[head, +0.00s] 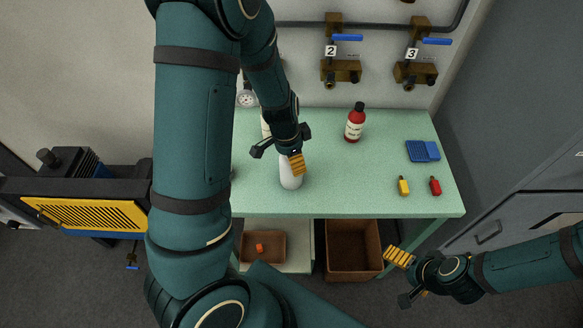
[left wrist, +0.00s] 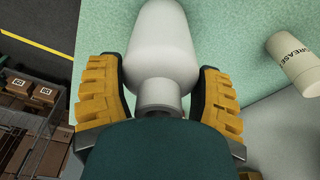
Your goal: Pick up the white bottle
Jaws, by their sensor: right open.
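The white bottle (head: 291,178) is on the green table, its upper part hidden by my left gripper (head: 297,163). In the left wrist view the bottle (left wrist: 163,45) lies between the two yellow fingers of the left gripper (left wrist: 165,90), with its narrower neck toward the palm. The fingers flank its shoulder closely; a gap shows beside the neck, and I cannot tell whether the pads touch the bottle. My right gripper (head: 402,262) is open and empty, low at the right, in front of the table.
A cream grease container (left wrist: 295,60) stands close by on the right in the left wrist view. On the table (head: 340,190) are a red bottle (head: 355,123), a blue box (head: 423,150), and small yellow (head: 403,186) and red (head: 435,186) bottles. Brown bins (head: 352,250) sit below. Valves (head: 341,70) line the wall.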

